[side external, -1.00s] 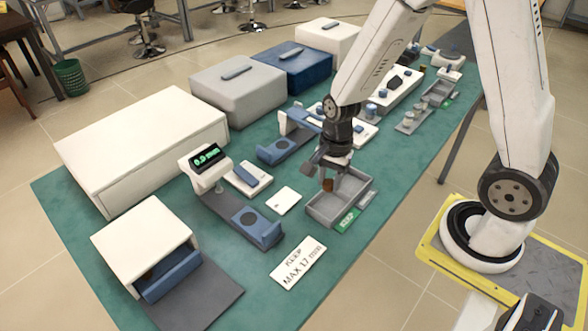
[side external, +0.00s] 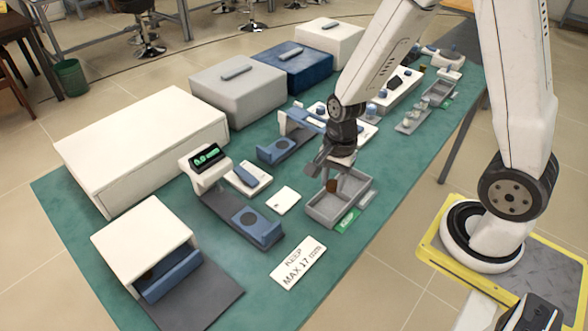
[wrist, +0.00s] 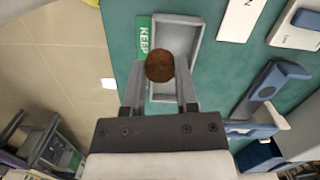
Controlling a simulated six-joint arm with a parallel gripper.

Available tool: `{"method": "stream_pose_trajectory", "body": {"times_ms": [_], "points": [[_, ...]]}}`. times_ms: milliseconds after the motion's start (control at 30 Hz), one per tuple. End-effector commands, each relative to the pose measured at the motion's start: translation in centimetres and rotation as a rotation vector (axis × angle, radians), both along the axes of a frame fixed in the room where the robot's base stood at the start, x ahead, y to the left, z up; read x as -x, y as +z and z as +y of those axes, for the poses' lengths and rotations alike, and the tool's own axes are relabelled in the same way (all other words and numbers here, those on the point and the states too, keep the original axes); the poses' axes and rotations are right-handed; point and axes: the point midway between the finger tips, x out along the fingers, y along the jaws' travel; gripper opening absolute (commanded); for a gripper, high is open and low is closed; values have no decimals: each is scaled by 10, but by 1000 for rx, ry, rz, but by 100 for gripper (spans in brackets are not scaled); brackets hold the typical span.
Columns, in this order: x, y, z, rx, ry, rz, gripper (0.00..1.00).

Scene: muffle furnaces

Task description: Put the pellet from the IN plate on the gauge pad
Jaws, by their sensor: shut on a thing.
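My gripper (side external: 334,178) is shut on a brown round pellet (side external: 332,187), which also shows between the fingertips in the wrist view (wrist: 159,66). Both are over the grey open tray (side external: 322,213) by the green KEEP label; its rim shows in the wrist view (wrist: 200,30). I cannot tell the pellet's exact height above the tray floor. The gauge (side external: 205,170) has a lit green display reading about 0.0 mm. Its blue pad (side external: 262,238), with a dark round spot, is empty, left of my gripper. I cannot make out which thing is the IN plate.
A small white plate (side external: 283,200) lies between tray and gauge. A white sign (side external: 298,263) reads KEEP MAX 17 mm. A white-and-blue device (side external: 247,178) and another blue fixture (side external: 275,151) stand behind. Large furnace boxes (side external: 238,90) line the far side.

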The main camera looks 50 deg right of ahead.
Motion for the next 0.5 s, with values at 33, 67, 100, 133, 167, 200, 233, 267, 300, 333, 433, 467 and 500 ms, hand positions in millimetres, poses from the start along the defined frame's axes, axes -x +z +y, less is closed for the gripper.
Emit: {"method": "stream_pose_trajectory", "body": {"times_ms": [33,67,100,133,167,200,233,267,300,333,433,467,500], "points": [[-3,-1,1,0,1,0,0],[-5,-1,2,0,2,0,0],[-8,-2,4,0,2,1,0],[-11,-2,5,0,3,0,0],[-15,-2,7,0,4,-1,0],[-20,-4,9,0,3,0,0],[-24,-4,11,0,3,0,0],[-28,-5,14,0,5,-1,0],[-35,-7,17,-1,5,1,0],[-41,-7,20,-1,5,1,0],[-60,-12,32,0,6,-1,0],[-66,-13,37,-1,6,0,0],[-74,-16,42,-1,6,1,0]]}}
